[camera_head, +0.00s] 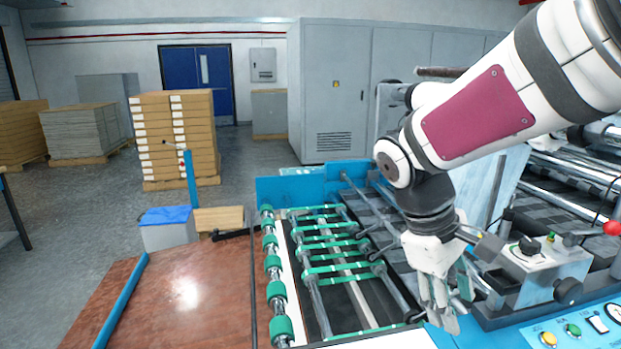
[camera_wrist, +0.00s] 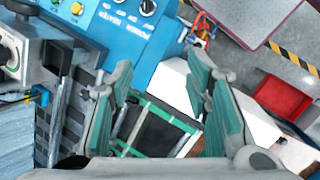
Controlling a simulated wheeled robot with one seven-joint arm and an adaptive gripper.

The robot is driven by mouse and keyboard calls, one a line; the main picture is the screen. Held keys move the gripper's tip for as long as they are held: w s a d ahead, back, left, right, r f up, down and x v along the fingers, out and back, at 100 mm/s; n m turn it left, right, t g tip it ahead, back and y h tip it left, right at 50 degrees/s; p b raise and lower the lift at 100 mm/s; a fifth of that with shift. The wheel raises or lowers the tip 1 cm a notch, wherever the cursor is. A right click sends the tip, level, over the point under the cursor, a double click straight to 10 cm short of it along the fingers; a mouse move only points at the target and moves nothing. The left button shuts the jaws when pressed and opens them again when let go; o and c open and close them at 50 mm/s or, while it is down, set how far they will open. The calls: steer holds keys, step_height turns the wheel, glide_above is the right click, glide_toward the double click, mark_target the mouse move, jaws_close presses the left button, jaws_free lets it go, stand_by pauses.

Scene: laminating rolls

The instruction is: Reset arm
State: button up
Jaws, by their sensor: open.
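My gripper (camera_head: 441,305) hangs from my white and dark arm over the right part of the laminating machine in the head view, pointing down. In the wrist view my gripper (camera_wrist: 163,100) has its two grey-green fingers spread wide apart. Nothing is between the fingers except the view of the machine below. The laminating machine's roller bed, with green rollers (camera_head: 272,262) and belts, lies left of my gripper. The blue control panel (camera_head: 582,333) with yellow and green buttons is right of my gripper; this blue panel also shows in the wrist view (camera_wrist: 125,32).
A brown table (camera_head: 178,303) is at the front left. Stacked cartons (camera_head: 178,135) stand on a pallet behind. Grey cabinets (camera_head: 335,95) line the back wall. A red bin (camera_wrist: 283,97) sits on the floor.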

steer(key=s+a+r+m+t+y, duration=0.1)
steer(key=s+r+m+t+y, duration=0.1)
steer(key=s, duration=0.4)
steer(key=s+r+m+t+y, duration=0.2)
steer(key=s+m+t, duration=0.1)
steer(key=s+m, duration=0.2)
steer(key=shift+s+a+t+y, duration=0.3)
steer(key=shift+s+a+t, duration=0.1)
steer(key=shift+s, duration=0.45)
steer(key=shift+r, duration=0.1)
stand_by(0.4)
